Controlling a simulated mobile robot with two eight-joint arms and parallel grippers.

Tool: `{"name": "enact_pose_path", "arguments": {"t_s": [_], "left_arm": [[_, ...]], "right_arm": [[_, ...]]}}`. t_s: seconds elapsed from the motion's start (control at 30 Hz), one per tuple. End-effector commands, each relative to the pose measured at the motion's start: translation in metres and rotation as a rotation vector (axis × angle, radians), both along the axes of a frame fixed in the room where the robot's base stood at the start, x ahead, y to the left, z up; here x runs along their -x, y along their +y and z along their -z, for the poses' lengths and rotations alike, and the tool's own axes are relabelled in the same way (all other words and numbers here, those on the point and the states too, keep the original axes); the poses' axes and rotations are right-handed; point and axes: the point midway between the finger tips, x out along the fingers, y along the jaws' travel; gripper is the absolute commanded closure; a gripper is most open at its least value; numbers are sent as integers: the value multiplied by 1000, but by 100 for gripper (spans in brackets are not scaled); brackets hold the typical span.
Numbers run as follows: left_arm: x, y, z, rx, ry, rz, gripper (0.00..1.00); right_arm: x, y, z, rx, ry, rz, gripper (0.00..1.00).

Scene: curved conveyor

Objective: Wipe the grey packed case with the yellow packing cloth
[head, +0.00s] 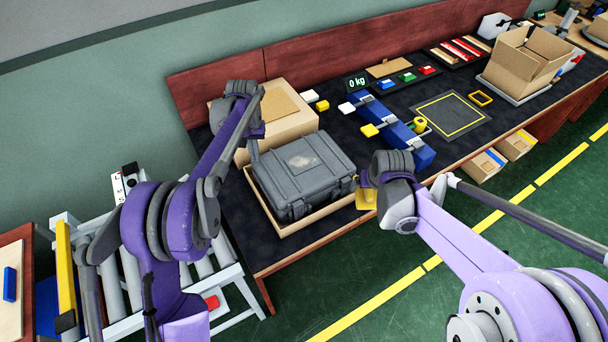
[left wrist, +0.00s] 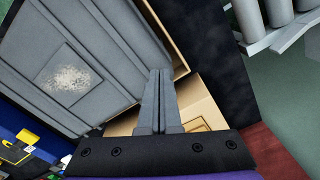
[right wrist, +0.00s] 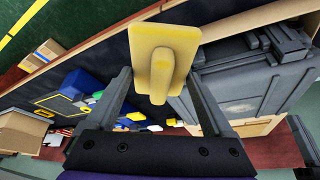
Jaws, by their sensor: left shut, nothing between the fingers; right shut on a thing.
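The grey packed case (head: 318,182) sits closed in a shallow cardboard tray (head: 290,229) on the dark bench. A pale dusty patch (head: 302,161) marks its lid and also shows in the left wrist view (left wrist: 72,79). My right gripper (head: 368,183) is shut on the yellow packing cloth (right wrist: 165,50), which looks like a stiff flat pad. The cloth also shows in the head view (head: 366,200), beside the latch side of the case, apart from the patch. My left gripper (head: 251,158) is shut and empty over the case's left edge.
A cardboard box (head: 284,122) stands behind the case. A blue bar fixture (head: 395,130) and a yellow tape-like item (head: 420,125) lie to the right. A roller conveyor (head: 130,285) stands at left. An outlined dark mat (head: 450,114) is clear.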

Motion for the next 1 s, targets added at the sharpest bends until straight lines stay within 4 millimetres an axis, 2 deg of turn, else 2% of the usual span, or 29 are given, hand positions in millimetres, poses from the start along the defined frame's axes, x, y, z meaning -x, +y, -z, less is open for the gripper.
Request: {"name": "enact_pose_path", "arguments": {"t_s": [0.47,1.0], "left_arm": [[0,0,1,0,0,0,100],[0,0,11,0,1,0,100]], "right_arm": [[0,0,0,0,0,0,58],[3,0,8,0,5,0,58]]}}
